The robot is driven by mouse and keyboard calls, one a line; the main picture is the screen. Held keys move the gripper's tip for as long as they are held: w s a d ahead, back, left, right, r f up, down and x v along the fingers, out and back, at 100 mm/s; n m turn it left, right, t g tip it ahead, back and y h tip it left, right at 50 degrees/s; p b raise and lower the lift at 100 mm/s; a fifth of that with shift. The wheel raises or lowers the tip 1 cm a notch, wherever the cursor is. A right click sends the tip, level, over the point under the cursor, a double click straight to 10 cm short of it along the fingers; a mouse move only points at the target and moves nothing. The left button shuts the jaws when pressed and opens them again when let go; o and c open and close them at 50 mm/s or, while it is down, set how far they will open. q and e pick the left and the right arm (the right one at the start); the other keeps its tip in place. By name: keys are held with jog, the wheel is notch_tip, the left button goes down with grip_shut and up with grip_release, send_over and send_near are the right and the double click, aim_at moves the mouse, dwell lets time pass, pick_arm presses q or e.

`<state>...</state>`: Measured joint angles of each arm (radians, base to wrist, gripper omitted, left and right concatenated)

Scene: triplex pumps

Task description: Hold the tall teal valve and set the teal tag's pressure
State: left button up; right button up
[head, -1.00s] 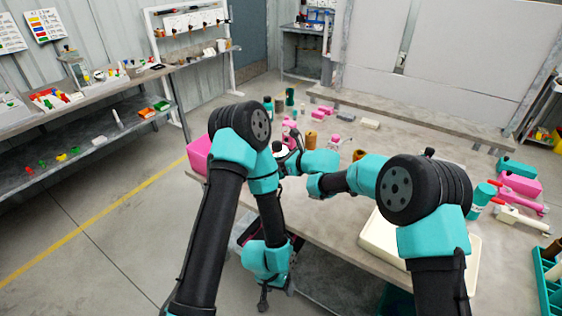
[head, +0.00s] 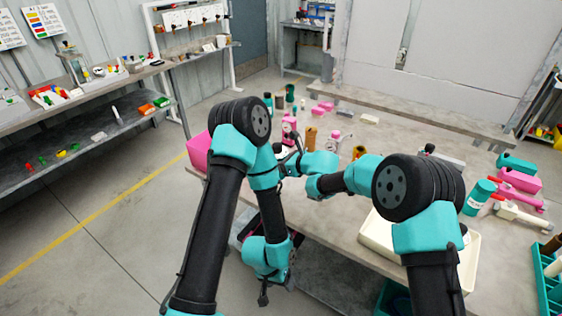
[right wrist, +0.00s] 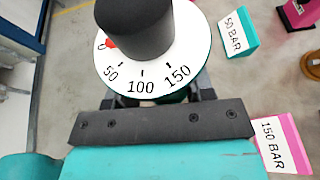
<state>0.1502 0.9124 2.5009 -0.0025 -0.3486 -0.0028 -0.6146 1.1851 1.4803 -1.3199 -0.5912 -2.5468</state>
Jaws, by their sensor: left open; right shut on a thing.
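In the right wrist view a white dial (right wrist: 185,62) with a black knob (right wrist: 135,25) fills the top; it is marked 0, 50, 100 and 150, and a red mark sits by 0. Teal body shows under its rim. My right gripper (right wrist: 158,100) is shut on this teal valve, just below the dial. The teal tag (right wrist: 237,33) reads 50 BAR and stands beyond the dial to the right. In the head view my left gripper (head: 276,290) hangs low in front of the table edge, open and empty, well apart from the valve.
A pink tag (right wrist: 282,145) reads 150 BAR at the lower right of the wrist view. In the head view a pink gauge (head: 336,141) stands on the table (head: 320,230). A cream tray (head: 463,285) lies at the front, and a teal cylinder (head: 478,198) is on the right.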

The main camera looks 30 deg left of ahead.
jog(key=shift+f, duration=3.7)
pick_arm(q)
jog(key=shift+c, duration=0.4)
dwell(0.5)
jog(key=m+t+y, duration=0.1)
jog(key=m+t, duration=0.2)
jog(key=m, duration=0.5)
send_near(277, 148)
notch_tip(277, 148, down, 5)
jog(key=a, duration=0.1)
jog(key=shift+w+a, duration=0.1)
jog(key=shift+w, duration=0.25)
jog(key=shift+f, duration=0.1)
